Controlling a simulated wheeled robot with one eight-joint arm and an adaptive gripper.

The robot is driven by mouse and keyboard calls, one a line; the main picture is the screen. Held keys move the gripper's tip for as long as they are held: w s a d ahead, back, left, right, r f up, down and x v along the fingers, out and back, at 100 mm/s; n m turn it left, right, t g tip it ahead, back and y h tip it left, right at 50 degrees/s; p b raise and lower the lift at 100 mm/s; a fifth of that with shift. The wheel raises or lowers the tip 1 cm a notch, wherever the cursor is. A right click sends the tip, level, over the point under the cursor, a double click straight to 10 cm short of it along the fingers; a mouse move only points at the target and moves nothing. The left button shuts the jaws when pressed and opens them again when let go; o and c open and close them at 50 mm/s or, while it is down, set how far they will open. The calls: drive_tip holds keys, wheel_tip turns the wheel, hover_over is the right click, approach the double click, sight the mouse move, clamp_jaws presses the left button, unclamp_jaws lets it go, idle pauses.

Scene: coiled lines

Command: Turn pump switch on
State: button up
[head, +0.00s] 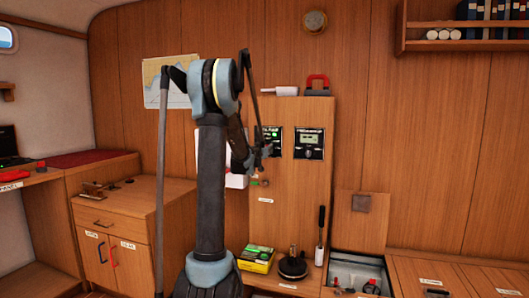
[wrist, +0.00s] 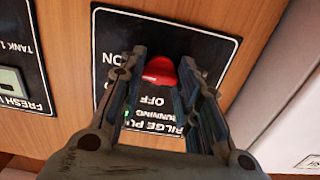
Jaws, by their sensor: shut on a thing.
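The pump switch is a red knob (wrist: 160,72) on a black panel (wrist: 222,45) marked BILGE PU..., RUNNING, ON and OFF. The wrist view shows this panel upside down, with ON beside the knob and OFF just below it. My gripper (wrist: 162,82) has its fingers on both sides of the knob and is shut on it; the fingers hide part of the panel lettering. In the head view my gripper (head: 265,150) is at the wooden cabinet front, in front of the black panel (head: 270,132), which shows green marks. The knob is hidden there.
A second black panel (head: 309,143) with a display sits to the right on the cabinet. A red-handled item (head: 317,84) and a white item (head: 279,91) lie on the cabinet top. A yellow-green box (head: 257,259) and a black coil (head: 293,267) lie below.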

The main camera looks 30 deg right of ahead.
drive_tip(key=shift+a+f, duration=0.1)
drive_tip(key=shift+a, duration=0.05)
drive_tip(key=o, duration=1.1)
drive_tip(key=v, duration=1.1)
drive_tip(key=shift+s+a, duration=0.3)
